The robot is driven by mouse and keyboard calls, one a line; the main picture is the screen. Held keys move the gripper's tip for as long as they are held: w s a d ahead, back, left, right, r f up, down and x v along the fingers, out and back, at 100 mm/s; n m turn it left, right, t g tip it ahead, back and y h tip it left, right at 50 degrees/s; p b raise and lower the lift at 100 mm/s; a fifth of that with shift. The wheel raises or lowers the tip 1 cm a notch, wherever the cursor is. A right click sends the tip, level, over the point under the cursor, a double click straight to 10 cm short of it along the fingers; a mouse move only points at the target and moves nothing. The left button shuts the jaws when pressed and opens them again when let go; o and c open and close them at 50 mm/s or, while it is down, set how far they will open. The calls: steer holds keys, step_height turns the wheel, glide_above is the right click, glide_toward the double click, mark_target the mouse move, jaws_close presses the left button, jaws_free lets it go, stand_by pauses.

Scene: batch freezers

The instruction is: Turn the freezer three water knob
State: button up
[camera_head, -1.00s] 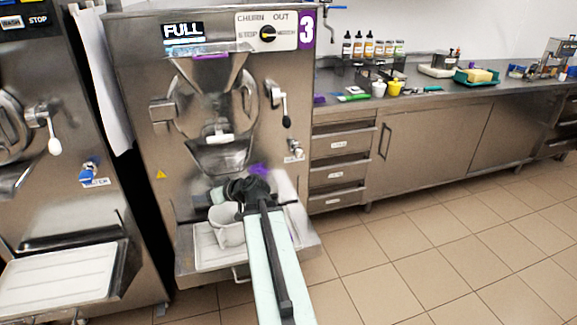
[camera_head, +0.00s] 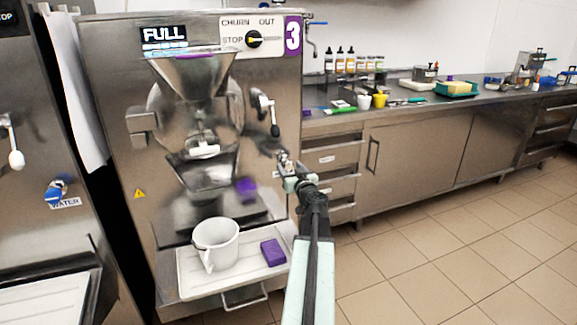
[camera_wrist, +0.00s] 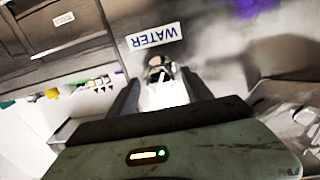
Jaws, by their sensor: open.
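The freezer with the purple 3 label (camera_head: 293,36) stands in the middle of the head view. Its water knob (camera_head: 284,163) is on the lower right of the front panel, partly hidden by my gripper (camera_head: 296,180). In the wrist view the metal knob (camera_wrist: 158,66) sits just below the upside-down WATER label (camera_wrist: 154,36). My gripper (camera_wrist: 165,92) is open, with one finger on each side of the knob's line. I cannot tell whether the fingers touch it.
Below are a drip tray (camera_head: 190,291) with a white jug (camera_head: 217,243) and a purple block (camera_head: 273,252). A churn handle (camera_head: 267,112) hangs above my gripper. Drawers (camera_head: 333,158) and a counter (camera_head: 420,108) stand to the right. The tiled floor is clear.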

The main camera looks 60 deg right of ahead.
mark_target(289, 167)
steer(key=x, duration=0.3)
jaws_close()
steer(key=shift+m, duration=0.3)
steer(key=m, duration=0.5)
steer(key=shift+m, duration=0.3)
steer(key=m, duration=0.5)
steer(key=shift+m+y+p, duration=0.3)
steer(key=shift+m+p, duration=0.1)
steer(key=shift+f, duration=0.1)
